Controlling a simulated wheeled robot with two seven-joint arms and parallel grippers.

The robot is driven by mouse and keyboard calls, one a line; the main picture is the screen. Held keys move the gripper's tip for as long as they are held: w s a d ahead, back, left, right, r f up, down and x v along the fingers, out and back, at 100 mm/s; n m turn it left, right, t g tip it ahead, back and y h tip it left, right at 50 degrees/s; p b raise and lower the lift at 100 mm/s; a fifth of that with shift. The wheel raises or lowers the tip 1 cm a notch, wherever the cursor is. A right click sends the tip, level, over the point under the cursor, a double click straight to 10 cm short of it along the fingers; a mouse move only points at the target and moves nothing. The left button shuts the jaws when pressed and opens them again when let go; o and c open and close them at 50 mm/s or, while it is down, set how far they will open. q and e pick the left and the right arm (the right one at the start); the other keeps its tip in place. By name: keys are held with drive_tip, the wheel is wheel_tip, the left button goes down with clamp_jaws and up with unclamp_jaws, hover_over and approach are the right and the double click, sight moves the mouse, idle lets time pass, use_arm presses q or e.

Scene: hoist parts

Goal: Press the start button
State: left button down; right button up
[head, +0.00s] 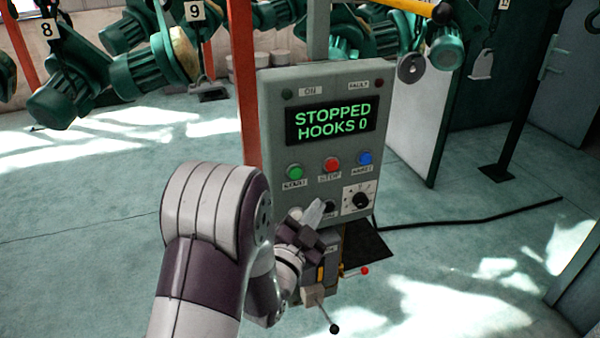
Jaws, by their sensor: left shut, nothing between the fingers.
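A grey control panel (270,130) stands in the middle of the head view. Its display (330,118) reads "STOPPED HOOKS 0" in green. Below the display are a green button (295,172), a red button (331,164) labelled STOP and a blue button (365,158). The green button's label is too blurred to read surely. My left gripper (317,212) is shut and empty, in front of the panel's lower part, below the green and red buttons. I cannot tell whether it touches the panel. My right gripper is out of view.
A black rotary knob (361,200) sits at the panel's lower right. Below are levers with a red knob (365,270) and a black knob (334,328). Green hoists (62,95) hang behind. A black cable (470,216) crosses the floor at right.

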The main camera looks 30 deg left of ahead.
sight(296, 173)
use_arm(q)
drive_tip(key=shift+w+a, duration=1.45)
drive_tip(key=shift+a, duration=0.25)
drive_tip(key=shift+w+a, duration=1.4)
drive_tip(key=shift+a, duration=0.3)
drive_tip(key=shift+w+a, duration=0.25)
drive_tip(key=shift+a, duration=0.1)
